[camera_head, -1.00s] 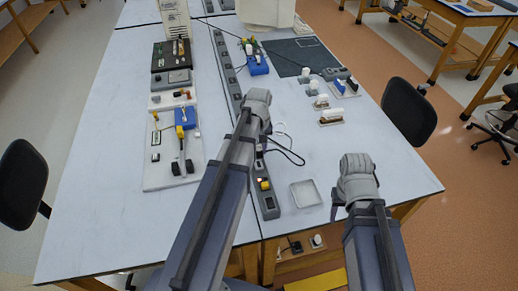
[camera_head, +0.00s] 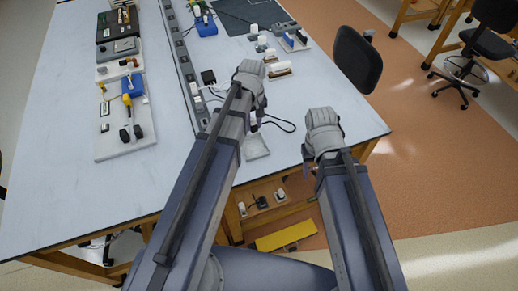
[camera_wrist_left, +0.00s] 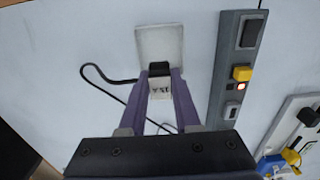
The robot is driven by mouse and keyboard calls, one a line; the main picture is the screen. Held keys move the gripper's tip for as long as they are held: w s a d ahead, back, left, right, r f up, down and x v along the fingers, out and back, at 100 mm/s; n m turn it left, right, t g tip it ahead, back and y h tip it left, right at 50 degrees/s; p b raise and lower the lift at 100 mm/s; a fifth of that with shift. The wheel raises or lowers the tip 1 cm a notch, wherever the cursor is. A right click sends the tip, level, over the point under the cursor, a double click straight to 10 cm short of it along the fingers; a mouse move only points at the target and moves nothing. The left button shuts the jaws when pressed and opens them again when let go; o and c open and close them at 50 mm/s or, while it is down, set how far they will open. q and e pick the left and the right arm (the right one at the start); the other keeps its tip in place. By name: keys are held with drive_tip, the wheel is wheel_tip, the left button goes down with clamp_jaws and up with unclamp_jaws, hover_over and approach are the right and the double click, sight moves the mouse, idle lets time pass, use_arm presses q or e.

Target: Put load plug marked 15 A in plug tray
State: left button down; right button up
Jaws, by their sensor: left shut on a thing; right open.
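My left gripper (camera_head: 255,118) is shut on the load plug (camera_wrist_left: 160,90), a pale block with a black part; its marking shows upside down and seems to read 15 A. The plug tray (camera_wrist_left: 160,42) is a shallow pale square lying just beyond the plug in the left wrist view. In the head view the tray (camera_head: 257,147) is partly hidden by my left gripper, and the plug is hidden there. The plug appears to be above the table, by the tray's near edge. My right gripper (camera_head: 309,166) is open and empty, off the table's front edge.
A grey socket strip (camera_head: 186,70) runs along the table left of the tray; a yellow plug (camera_wrist_left: 242,73) sits in it beside a lit lamp. A black cable (camera_head: 282,124) loops near the tray. A circuit board (camera_head: 122,140) lies further left. Small parts (camera_head: 278,70) stand beyond my left gripper.

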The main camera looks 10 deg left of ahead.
use_arm(q)
drive_tip(key=shift+f, duration=0.25)
wheel_tip(320, 180, down, 10)
drive_tip(key=b, duration=1)
drive_tip(key=shift+r, duration=0.25)
drive_tip(key=shift+f, duration=0.15)
drive_tip(key=c, duration=0.6)
unclamp_jaws()
wheel_tip(320, 180, up, 12)
drive_tip(key=p, duration=1.2)
drive_tip(key=shift+r, duration=0.2)
drive_tip(key=s+d+m, duration=0.3)
drive_tip(key=s, duration=0.1)
drive_tip(key=s+d+m, duration=0.3)
drive_tip(key=s+m, duration=0.1)
drive_tip(key=s, duration=0.1)
drive_tip(key=s+d+m+y, duration=0.1)
drive_tip(key=s+d+m, duration=0.2)
drive_tip(key=s+d, duration=0.1)
drive_tip(key=shift+s+m, duration=0.3)
drive_tip(key=shift+s, duration=0.15)
